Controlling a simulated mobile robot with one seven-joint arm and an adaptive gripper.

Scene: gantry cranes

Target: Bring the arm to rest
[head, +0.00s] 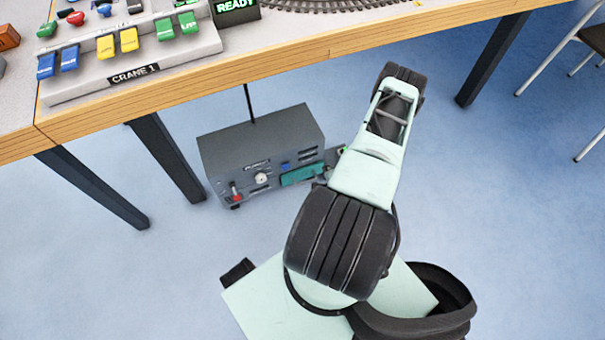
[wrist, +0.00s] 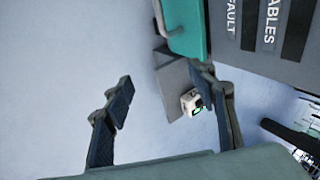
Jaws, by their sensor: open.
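My gripper (wrist: 165,84) is open in the wrist view, with its two dark fingers spread wide and nothing held between them. A pale floor lies below. In the head view my mint and black arm reaches up toward the table edge; the gripper is mostly hidden there behind the arm. The grey box (head: 262,145) stands on the floor under the table, to the left of my arm. Its teal panel (head: 303,174) is on the front, and it also shows at the top of the wrist view (wrist: 186,30).
The table's wooden edge (head: 300,61) runs above the box. The CRANE 1 control panel (head: 132,74) and the READY display (head: 236,6) are on top. Dark table legs (head: 168,155) stand at left and right. A small white thing (wrist: 189,100) shows near the right finger. Open floor lies at right.

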